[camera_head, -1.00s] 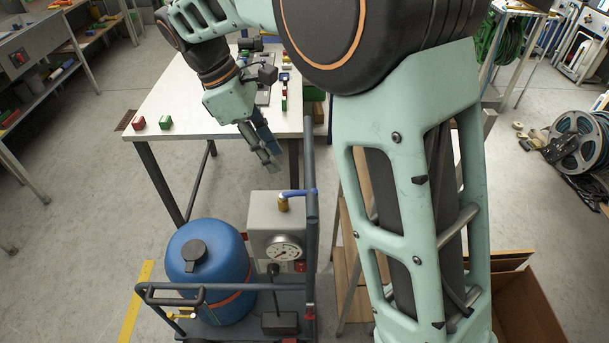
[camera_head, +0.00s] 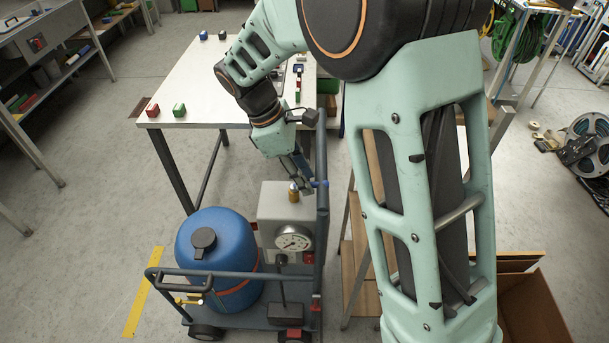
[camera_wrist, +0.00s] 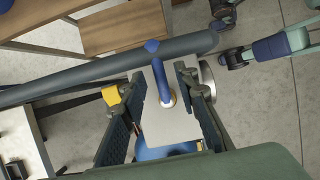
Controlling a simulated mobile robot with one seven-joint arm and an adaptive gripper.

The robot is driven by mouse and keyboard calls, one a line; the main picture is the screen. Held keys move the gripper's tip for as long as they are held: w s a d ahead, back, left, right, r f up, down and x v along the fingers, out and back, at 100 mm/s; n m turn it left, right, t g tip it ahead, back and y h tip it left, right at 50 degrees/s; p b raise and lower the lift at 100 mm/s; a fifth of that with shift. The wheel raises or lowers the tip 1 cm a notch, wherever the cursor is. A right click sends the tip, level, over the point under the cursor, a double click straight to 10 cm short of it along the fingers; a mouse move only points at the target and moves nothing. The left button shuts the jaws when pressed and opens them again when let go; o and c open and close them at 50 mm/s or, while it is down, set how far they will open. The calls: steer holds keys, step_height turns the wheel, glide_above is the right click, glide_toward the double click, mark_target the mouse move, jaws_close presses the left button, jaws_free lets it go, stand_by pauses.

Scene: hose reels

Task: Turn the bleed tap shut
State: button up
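The tap with a blue lever (camera_head: 319,184) and a brass body (camera_head: 293,192) stands on top of the grey box on the cart. In the wrist view the blue lever (camera_wrist: 163,82) points up the picture, toward a dark rail. My gripper (camera_head: 304,178) is just above and behind the tap in the head view. In the wrist view my gripper (camera_wrist: 155,80) is open, with one finger on each side of the lever and visible gaps between. Part of the lever is hidden by the fingers in the head view.
The cart carries a blue tank (camera_head: 220,255) and a pressure gauge (camera_head: 293,239) on the grey box (camera_head: 271,209). A dark upright post (camera_head: 322,220) rises close by the tap's right. A white table (camera_head: 195,85) stands behind. A brown carton (camera_head: 525,310) lies right.

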steer(key=shift+c, duration=0.3)
jaws_close()
steer(key=shift+r+m, duration=0.1)
steer(key=shift+m, duration=0.3)
steer(key=m+p, duration=0.1)
steer(key=m+g, duration=0.1)
steer(key=m, duration=0.1)
steer(key=shift+s+p, duration=0.35)
steer(key=shift+p, duration=0.05)
steer(key=m, duration=0.1)
steer(key=m+g, duration=0.1)
steer(key=m+p, duration=0.1)
steer(key=shift+s+a+m+g+y, duration=0.3)
steer(key=shift+s+g+y, duration=0.05)
steer(key=shift+g+y, duration=0.05)
steer(key=m, duration=0.2)
steer(key=m+y, duration=0.1)
steer(key=a+m+g+p, duration=0.1)
steer(key=m, duration=0.1)
steer(key=shift+s+m+y, duration=0.3)
steer(key=shift+s+y, duration=0.05)
steer(key=shift+y, duration=0.05)
steer(key=shift+a+m+y, duration=0.25)
steer(key=shift+m+y, duration=0.25)
steer(key=shift+m, duration=0.75)
steer(key=shift+a+m+y, duration=0.25)
steer(key=shift+m+y, duration=0.25)
steer(key=shift+m, duration=0.75)
